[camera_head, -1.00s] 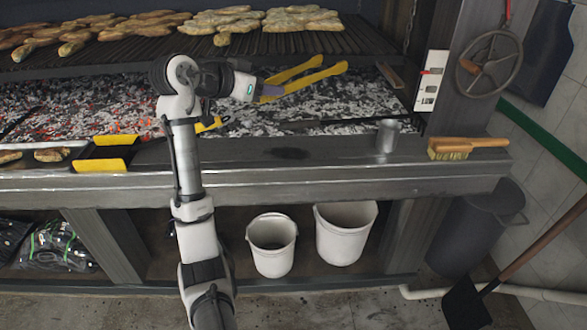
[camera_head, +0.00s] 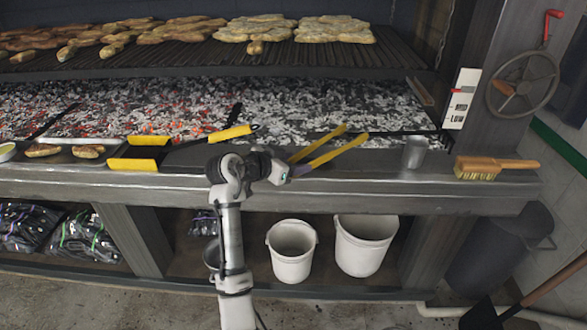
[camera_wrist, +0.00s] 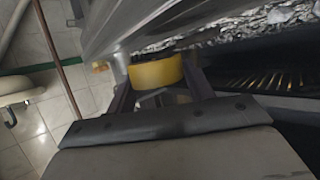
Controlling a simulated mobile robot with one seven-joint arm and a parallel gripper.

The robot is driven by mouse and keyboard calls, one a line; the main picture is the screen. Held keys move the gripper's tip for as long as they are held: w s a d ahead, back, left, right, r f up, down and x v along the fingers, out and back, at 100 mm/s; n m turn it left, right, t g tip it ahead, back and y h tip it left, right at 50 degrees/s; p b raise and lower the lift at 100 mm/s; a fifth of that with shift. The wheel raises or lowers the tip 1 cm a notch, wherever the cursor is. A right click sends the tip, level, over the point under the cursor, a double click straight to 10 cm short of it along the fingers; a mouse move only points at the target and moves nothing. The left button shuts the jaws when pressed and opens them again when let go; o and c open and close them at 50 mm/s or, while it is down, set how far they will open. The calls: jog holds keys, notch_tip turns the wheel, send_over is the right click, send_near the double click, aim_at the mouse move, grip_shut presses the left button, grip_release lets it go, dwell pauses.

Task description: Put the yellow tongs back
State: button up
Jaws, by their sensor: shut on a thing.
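My gripper (camera_head: 296,170) is shut on the yellow tongs (camera_head: 338,152), near the end of their arms closest to it. The two yellow arms spread apart and point to the right and away, above the grill's front ledge and the near edge of the coals. In the wrist view, a curved yellow part of the tongs (camera_wrist: 157,71) sits between the dark fingers of my gripper (camera_wrist: 160,92). The wrist body hides much of the lower part of that view.
Left of my arm, yellow-handled tools (camera_head: 232,132) lie by the ledge. A metal cup (camera_head: 415,152) and a wooden brush (camera_head: 490,167) stand to the right. Glowing coals (camera_head: 150,105) lie behind, under a grate with bread.

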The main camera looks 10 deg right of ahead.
notch_tip(320, 180, down, 2)
jog(key=shift+f, duration=0.15)
jog(key=o, duration=0.6)
jog(key=shift+o, duration=0.2)
jog(key=shift+a, duration=0.1)
jog(key=b+v, duration=0.2)
jog(key=v, duration=1)
jog(key=shift+b, duration=0.4)
